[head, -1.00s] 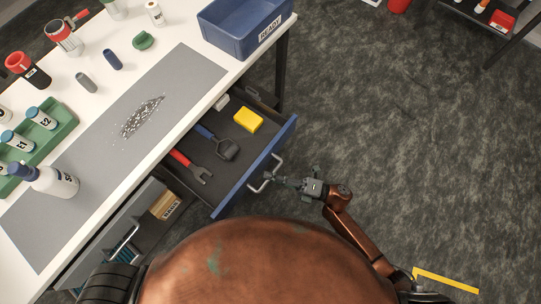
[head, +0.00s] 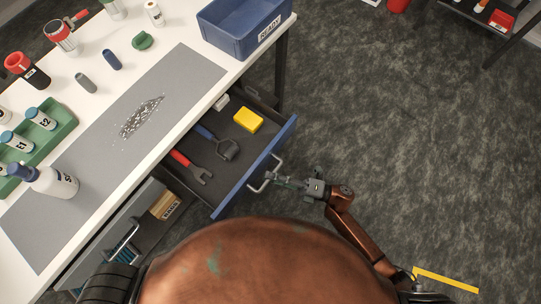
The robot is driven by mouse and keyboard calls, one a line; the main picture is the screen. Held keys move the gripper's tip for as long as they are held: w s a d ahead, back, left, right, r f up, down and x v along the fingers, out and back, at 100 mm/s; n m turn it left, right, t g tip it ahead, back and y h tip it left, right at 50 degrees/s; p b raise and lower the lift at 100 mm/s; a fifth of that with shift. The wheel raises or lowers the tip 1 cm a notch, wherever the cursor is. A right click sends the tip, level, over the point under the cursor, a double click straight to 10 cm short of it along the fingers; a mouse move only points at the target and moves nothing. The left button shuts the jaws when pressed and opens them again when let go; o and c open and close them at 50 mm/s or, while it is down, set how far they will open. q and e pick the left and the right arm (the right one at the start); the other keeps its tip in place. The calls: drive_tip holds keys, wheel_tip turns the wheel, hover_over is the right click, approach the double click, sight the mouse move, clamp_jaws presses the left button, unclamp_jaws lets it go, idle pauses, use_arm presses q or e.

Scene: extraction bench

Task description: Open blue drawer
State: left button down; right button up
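The blue drawer (head: 258,167) is pulled out from under the white bench, with its inside in plain view. It holds a yellow block (head: 248,120), a blue-handled tool (head: 222,145), a red-handled fork-like tool (head: 195,168) and a small pale item at the back. Its metal handle (head: 264,180) is on the blue front. My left gripper is not in view.
A grey drawer (head: 110,240) at lower left also stands partly out, with a box inside. The white bench (head: 185,25) carries bottles, a green rack (head: 52,130), a grey mat (head: 195,75) and a blue READY bin (head: 236,35).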

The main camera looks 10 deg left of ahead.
drive_tip(key=v, duration=1.1)
drive_tip(key=shift+d+f, duration=0.1)
drive_tip(key=shift+d, duration=0.05)
